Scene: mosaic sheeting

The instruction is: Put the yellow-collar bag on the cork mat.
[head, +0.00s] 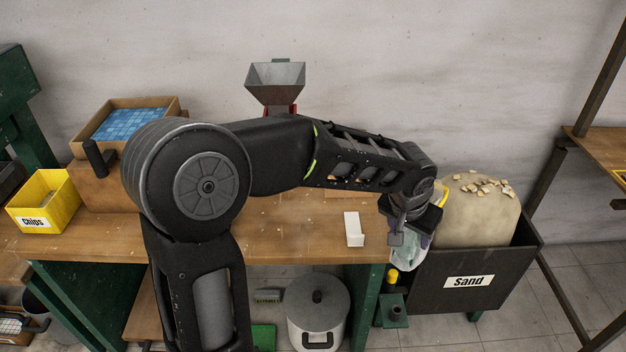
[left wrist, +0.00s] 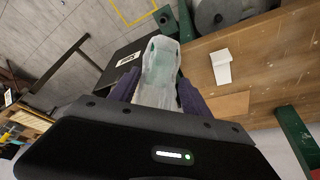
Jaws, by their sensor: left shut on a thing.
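My left gripper (head: 408,222) is shut on a translucent whitish bag with pale teal showing in it. The bag (head: 408,247) hangs below the gripper, just off the right end of the workbench and in front of the sand bin. In the left wrist view the bag (left wrist: 160,75) sits between the two dark fingers (left wrist: 158,92). I cannot make out its collar colour. A flat brown piece (left wrist: 228,106) on the bench, possibly the cork mat, shows in the left wrist view; my arm mostly covers that area in the head view. My right gripper is not in view.
A white angled card (head: 354,230) stands on the workbench (head: 290,240) left of the bag. The sand bin (head: 430,285) stands at the bench's right end. A hopper (head: 276,82), a yellow chips box (head: 42,200) and a blue-tile tray (head: 128,123) are farther left.

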